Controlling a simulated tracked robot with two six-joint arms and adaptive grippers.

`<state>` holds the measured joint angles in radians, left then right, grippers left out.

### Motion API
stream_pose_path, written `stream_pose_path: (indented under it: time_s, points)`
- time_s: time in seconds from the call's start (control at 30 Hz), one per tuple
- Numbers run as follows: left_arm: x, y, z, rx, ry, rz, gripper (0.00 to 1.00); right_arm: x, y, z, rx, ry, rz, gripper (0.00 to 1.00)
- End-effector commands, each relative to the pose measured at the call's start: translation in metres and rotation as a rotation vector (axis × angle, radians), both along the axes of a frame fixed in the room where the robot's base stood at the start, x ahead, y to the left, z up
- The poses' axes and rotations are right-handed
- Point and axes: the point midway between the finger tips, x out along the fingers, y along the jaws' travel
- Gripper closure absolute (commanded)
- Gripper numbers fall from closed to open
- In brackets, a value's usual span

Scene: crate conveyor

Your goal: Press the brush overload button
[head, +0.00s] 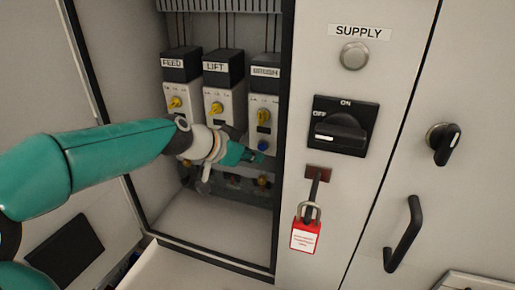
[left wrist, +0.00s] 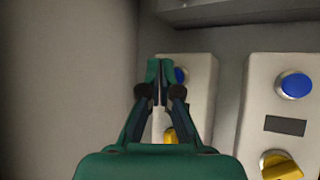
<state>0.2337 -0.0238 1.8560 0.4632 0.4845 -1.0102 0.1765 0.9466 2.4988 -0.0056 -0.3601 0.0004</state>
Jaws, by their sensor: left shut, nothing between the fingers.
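The brush overload unit (head: 264,108) is the rightmost of three units in the open cabinet, with a black top labelled BRUSH, a yellow knob (head: 263,116) and a blue button (head: 262,146). My left gripper (head: 258,157) is shut and empty, its fingertips close to the blue button. In the left wrist view the shut fingertips (left wrist: 160,68) are in front of the unit, and its blue button (left wrist: 181,75) shows just right of them, partly hidden. Whether they touch it I cannot tell. My right gripper is not in view.
The LIFT (head: 215,68) and FEED (head: 174,64) units stand to the left. A cabinet side wall (left wrist: 70,80) is close beside the fingers. Right of the opening are a black supply switch (head: 340,127) and a red padlock (head: 305,236).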

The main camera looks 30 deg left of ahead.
Motion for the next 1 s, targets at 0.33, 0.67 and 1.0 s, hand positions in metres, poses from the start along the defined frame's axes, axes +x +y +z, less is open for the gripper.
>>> stream_pose_path:
  time_s: [0.33,0.67,1.0]
  points:
    - [-0.033,-0.008,-0.002,0.002,-0.003,0.000,1.00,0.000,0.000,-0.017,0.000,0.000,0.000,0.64]
    - [-0.045,-0.011,0.000,0.000,0.000,0.000,1.00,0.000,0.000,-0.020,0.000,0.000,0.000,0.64]
    - [-0.045,-0.011,0.000,0.000,0.000,0.000,1.00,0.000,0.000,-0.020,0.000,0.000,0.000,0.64]
